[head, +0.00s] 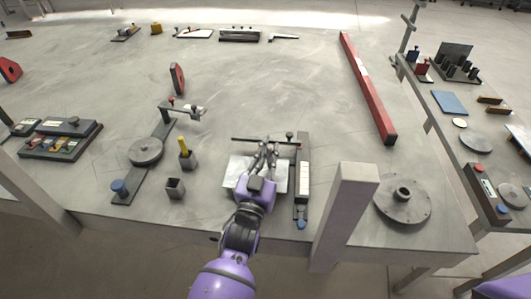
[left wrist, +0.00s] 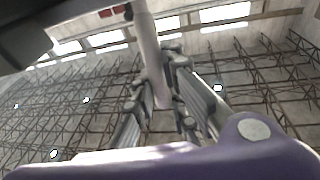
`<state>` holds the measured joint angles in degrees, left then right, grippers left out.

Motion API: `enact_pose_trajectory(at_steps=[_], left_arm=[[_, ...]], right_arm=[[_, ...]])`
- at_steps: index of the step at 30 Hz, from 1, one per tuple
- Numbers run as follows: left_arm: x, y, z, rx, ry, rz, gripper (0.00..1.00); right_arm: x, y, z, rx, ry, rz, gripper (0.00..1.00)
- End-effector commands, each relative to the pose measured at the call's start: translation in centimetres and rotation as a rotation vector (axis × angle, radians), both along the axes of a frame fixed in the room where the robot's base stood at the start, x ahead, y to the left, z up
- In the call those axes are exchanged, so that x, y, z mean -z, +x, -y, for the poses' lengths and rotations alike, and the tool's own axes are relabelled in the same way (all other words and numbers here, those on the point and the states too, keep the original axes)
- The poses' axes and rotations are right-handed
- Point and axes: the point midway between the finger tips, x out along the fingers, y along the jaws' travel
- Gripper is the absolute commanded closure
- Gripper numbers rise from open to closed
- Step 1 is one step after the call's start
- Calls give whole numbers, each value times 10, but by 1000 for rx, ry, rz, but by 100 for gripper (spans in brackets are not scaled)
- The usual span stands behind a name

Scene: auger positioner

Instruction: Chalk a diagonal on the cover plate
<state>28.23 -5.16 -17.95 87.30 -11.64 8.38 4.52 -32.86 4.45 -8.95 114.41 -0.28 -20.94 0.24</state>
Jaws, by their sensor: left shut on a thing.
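The pale cover plate (head: 238,172) lies flat on the table near the front edge, partly hidden under my left arm. My left gripper (head: 266,148) is over the plate's far part, with its fingers shut on a thin rod. In the left wrist view a pale grey rod (left wrist: 148,45) runs down between the fingers (left wrist: 160,100). In the head view a dark bar (head: 245,140) crosses at the fingertips; I cannot tell if it is that same rod. A yellow stick, possibly chalk (head: 184,147), stands in a small dark holder (head: 188,163). My right gripper is not in view.
A dark rail with a light strip (head: 303,180) stands just right of the plate. A grey post (head: 345,205) and round flange (head: 403,200) are farther right. A clamp stand (head: 146,151) and open cup (head: 175,188) are left. The table's middle is clear.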

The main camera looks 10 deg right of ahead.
Motion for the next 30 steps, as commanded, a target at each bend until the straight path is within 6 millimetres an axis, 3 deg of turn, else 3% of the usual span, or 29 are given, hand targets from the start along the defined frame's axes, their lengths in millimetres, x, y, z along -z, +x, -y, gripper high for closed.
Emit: enact_pose_trajectory(at_steps=[6,30], left_arm=[[2,2,7,0,1,-5,100],[0,9,32,0,0,-2,100]], right_arm=[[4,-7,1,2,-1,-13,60],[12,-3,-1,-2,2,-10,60]])
